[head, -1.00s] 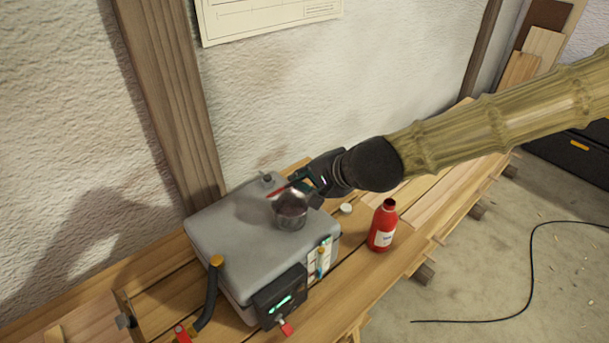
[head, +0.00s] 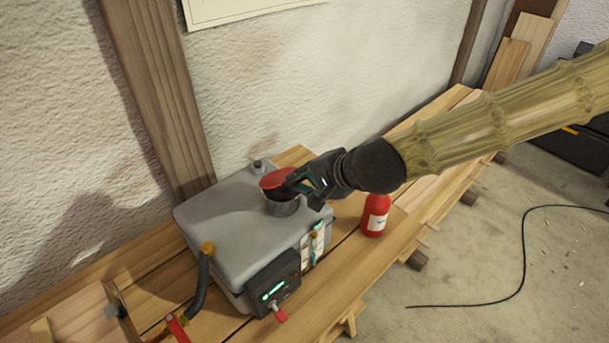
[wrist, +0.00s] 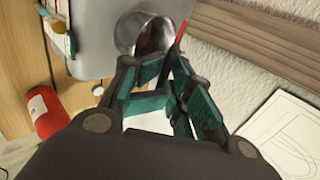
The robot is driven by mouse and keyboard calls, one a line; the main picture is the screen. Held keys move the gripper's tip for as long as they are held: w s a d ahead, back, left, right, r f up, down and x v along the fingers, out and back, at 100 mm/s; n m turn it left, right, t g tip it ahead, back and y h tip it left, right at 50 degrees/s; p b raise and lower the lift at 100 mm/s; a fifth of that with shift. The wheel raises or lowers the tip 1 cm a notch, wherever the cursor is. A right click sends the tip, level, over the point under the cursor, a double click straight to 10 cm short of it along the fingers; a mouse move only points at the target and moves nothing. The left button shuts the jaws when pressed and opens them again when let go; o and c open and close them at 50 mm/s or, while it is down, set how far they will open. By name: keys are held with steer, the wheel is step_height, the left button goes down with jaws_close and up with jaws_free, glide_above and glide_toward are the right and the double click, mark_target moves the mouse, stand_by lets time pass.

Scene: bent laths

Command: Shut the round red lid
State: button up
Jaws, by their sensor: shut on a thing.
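The round red lid (head: 275,180) is tilted open above the metal filler neck (head: 283,207) on top of a grey tank (head: 225,225). In the wrist view the lid (wrist: 180,32) shows edge-on beside the neck's open mouth (wrist: 147,35). My gripper (head: 291,182) reaches in from the right at the lid's edge. In the wrist view its teal-padded fingers (wrist: 172,58) come together at the lid's lower end and are shut on it. The fingertips hide the part of the lid that they hold.
A red bottle (head: 376,216) stands on the wooden bench right of the tank, under my arm. A black hose (head: 203,280) and a control box (head: 273,284) are at the tank's front. The wall is close behind.

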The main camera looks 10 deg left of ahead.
steer(key=shift+s+f, duration=0.35)
steer(key=shift+f, duration=0.1)
steer(key=shift+s+d+f+b, duration=0.1)
steer(key=shift+d+f+b, duration=0.05)
steer(key=shift+f+b, duration=0.55)
steer(key=shift+s+d+f+b, duration=0.15)
steer(key=shift+f+b, duration=0.35)
steer(key=shift+f, duration=0.25)
steer(key=shift+c, duration=0.2)
steer(key=shift+w, duration=0.15)
steer(key=o, duration=1)
steer(key=shift+w+d, duration=0.15)
steer(key=shift+r, duration=0.1)
